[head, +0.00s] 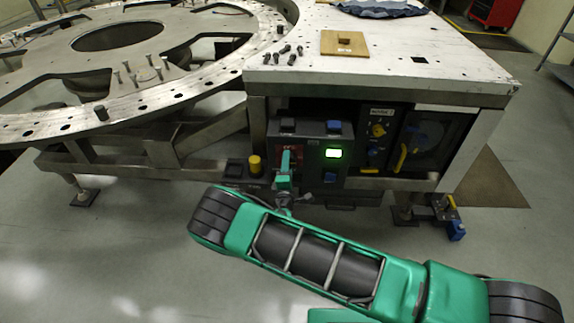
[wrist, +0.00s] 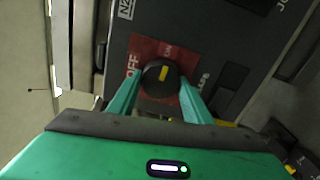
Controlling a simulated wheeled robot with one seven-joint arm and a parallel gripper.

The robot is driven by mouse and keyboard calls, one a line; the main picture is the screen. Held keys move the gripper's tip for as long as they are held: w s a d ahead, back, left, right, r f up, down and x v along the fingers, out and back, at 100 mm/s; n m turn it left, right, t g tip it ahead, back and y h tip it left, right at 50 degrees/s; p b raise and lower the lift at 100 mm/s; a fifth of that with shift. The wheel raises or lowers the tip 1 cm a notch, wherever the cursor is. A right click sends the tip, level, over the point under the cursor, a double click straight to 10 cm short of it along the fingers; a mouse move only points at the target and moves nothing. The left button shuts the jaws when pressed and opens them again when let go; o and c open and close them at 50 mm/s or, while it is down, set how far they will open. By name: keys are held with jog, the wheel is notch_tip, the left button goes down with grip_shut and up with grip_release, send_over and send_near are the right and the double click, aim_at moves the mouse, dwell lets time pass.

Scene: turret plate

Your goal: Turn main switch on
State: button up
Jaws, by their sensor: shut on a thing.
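The main switch is a black rotary knob (wrist: 158,82) with a yellow mark, on a red plate (wrist: 150,50) lettered OFF at the left and ON above the knob. The yellow mark slants up and slightly right, roughly toward the ON lettering. My gripper (wrist: 160,88) has its two green fingers closed on the knob, one at each side. In the head view my gripper (head: 284,168) stands at the dark control panel and hides most of the switch.
A yellow button (head: 255,164) sits to the left. A wooden block (head: 344,43) and several bolts lie on the white tabletop (head: 440,85) above the panel.

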jog(key=shift+d+f, duration=0.15)
jog(key=shift+f, duration=0.05)
jog(key=o, duration=1.1)
jog(key=shift+r, duration=0.1)
jog(key=shift+c, duration=0.2)
jog(key=s, duration=1)
jog(key=shift+s+a, duration=0.25)
jog(key=shift+s, duration=0.15)
